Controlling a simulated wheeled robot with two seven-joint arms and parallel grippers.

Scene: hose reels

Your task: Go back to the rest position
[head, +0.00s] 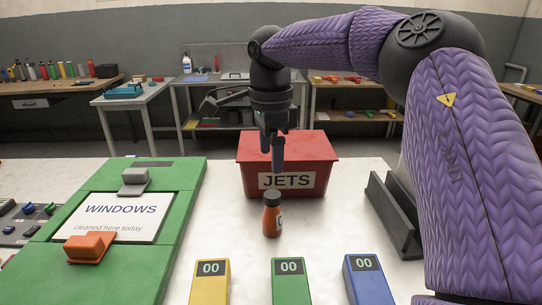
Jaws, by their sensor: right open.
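My right gripper (277,150) hangs from the purple right arm that comes in from the right. It points down, open, in front of the red JETS box (310,148). A small orange bottle with a black cap (272,218) stands upright on the white table (225,240), below the gripper in the picture and apart from it. The gripper's fingers overlap each other in this view and nothing shows between them. My left gripper is not in view.
A green frame (178,200) with a WINDOWS sign (120,212) lies at left, bearing grey and orange clips. Yellow (210,283), green (290,283) and blue (366,281) blocks marked 00 line the front. A dark grey holder (391,218) stands at right. Workbenches stand behind.

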